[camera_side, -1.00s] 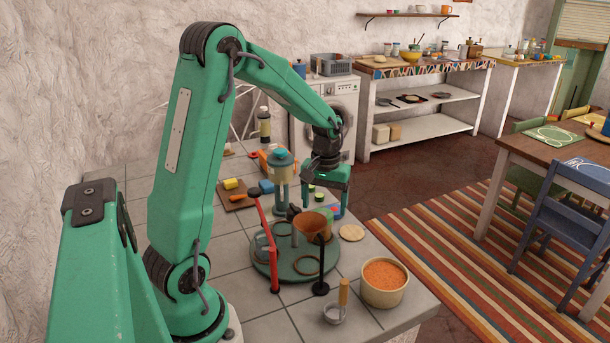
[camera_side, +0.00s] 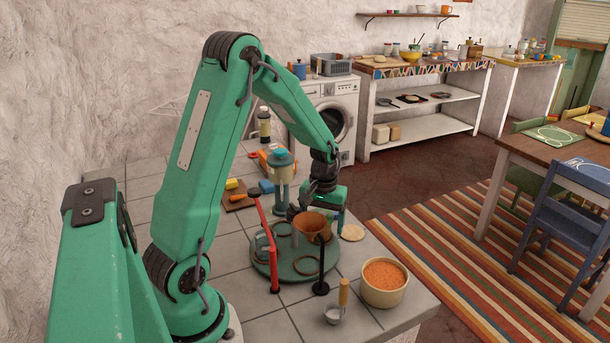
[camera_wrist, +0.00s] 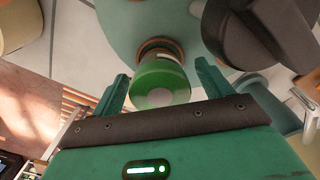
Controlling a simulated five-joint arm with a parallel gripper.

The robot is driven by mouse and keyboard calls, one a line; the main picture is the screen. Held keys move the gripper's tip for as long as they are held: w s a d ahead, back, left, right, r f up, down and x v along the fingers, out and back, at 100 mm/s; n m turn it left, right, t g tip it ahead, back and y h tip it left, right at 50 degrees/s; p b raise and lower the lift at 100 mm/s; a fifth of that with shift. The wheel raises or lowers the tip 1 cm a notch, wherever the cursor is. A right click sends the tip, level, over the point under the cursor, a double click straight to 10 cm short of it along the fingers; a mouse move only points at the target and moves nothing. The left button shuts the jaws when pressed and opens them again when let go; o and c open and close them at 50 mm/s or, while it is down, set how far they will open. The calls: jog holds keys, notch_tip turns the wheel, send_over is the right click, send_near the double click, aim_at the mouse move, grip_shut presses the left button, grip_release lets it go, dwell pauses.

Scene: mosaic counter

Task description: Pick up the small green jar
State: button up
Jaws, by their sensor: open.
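The small green jar (camera_wrist: 162,82) shows in the wrist view with its round green top toward the camera. It lies between the two fingers of my gripper (camera_wrist: 161,76). The fingers are open, one on each side of it, and a gap shows on the left. Contact on the right cannot be told. In the side view my gripper (camera_side: 326,205) is low over the counter, just behind the brown funnel (camera_side: 311,224). The jar is hidden there by the gripper and funnel.
A round green tray (camera_side: 285,272) holds the funnel, a red stand (camera_side: 272,255) and rings. A bowl of orange grains (camera_side: 384,282) and a small strainer (camera_side: 335,314) are at the front. A teal-lidded grinder-like object (camera_side: 282,168) stands left of my gripper. Bare tiles lie front left.

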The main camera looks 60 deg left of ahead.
dwell(0.4)
jog(key=c, duration=1.2)
jog(key=shift+o, duration=0.2)
jog(key=shift+r, duration=5.05)
